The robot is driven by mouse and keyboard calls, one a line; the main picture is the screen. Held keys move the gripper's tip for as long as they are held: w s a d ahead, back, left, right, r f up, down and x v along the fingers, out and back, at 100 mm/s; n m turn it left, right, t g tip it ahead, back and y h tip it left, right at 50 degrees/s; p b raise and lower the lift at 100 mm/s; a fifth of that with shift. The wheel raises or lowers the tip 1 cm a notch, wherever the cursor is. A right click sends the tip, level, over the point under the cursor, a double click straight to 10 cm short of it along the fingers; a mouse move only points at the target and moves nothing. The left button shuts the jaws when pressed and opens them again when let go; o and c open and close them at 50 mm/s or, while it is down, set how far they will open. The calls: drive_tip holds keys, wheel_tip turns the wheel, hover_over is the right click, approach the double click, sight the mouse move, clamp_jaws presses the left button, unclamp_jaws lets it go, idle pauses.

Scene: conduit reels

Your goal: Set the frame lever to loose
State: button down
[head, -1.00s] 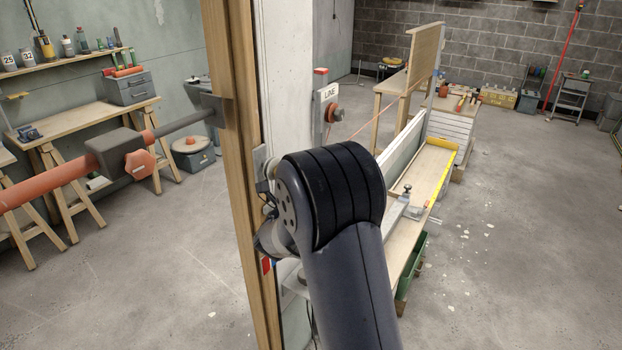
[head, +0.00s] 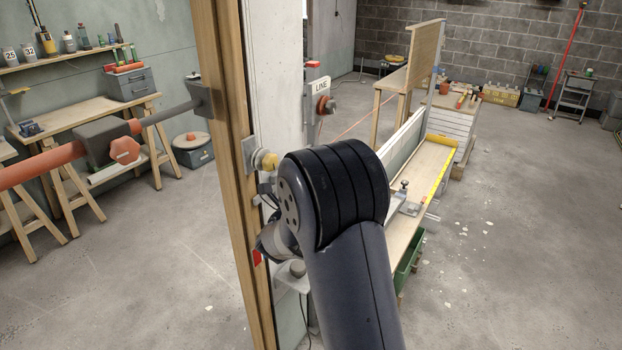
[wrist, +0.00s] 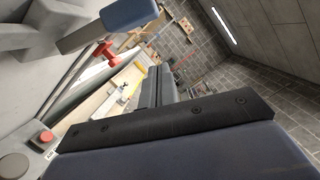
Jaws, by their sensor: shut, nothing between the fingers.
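My gripper (wrist: 155,86) shows in the wrist view as two dark fingers close together beyond a dark bar, shut and empty. In the head view it is hidden behind my own arm, near the wooden frame post. A small grey bracket with a yellowish knob (head: 266,160) sits on the post's right side, just left of my arm; I cannot tell whether it belongs to the frame lever. A red mark (head: 256,257) shows lower on the post. No lever setting can be read. In the wrist view a red button (wrist: 46,137) sits at lower left.
A red-ended bar (head: 40,165) with an orange knob juts left from the post. A long bench (head: 435,160) with a yellow edge lies to the right.

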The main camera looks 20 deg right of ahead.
drive_tip(key=r+b+v, duration=0.1)
drive_tip(key=v, duration=0.8)
drive_tip(key=shift+s+a+f+b, duration=0.2)
drive_tip(key=shift+a+f+b, duration=0.1)
drive_tip(key=shift+a+f, duration=0.15)
